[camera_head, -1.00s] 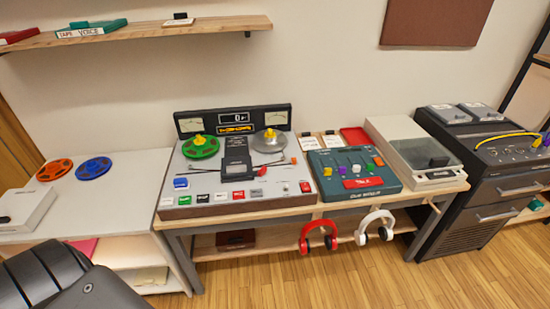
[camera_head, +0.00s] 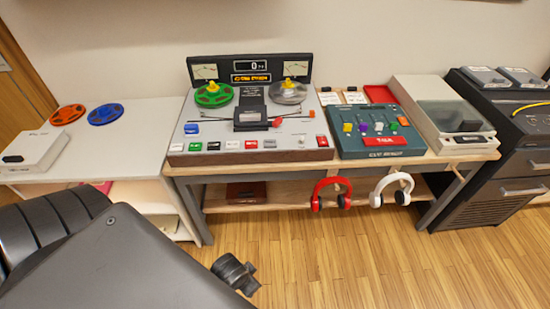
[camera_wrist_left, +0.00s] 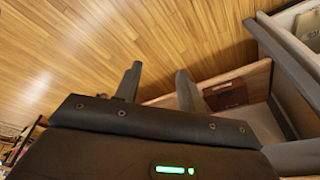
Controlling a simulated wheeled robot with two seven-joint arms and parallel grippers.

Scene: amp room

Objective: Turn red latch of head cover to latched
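The tape deck (camera_head: 250,157) stands on the wooden table, with a black head cover (camera_head: 250,118) in its middle between the two reels. A small red latch (camera_head: 277,122) shows at the cover's right side; its exact angle is too small to tell. My left arm comes in from the lower left. The dark end of it, my left gripper (camera_head: 250,279), is low in front of the table, well below and apart from the deck. In the left wrist view the two fingers (camera_wrist_left: 158,85) are spread with nothing between them. My right gripper is in no view.
A mixer (camera_head: 375,140) and a turntable (camera_head: 445,115) stand right of the deck. Red headphones (camera_head: 330,193) and white headphones (camera_head: 391,188) hang at the table's front edge. A white side table (camera_head: 125,150) holds reels at left. The floor in front is clear.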

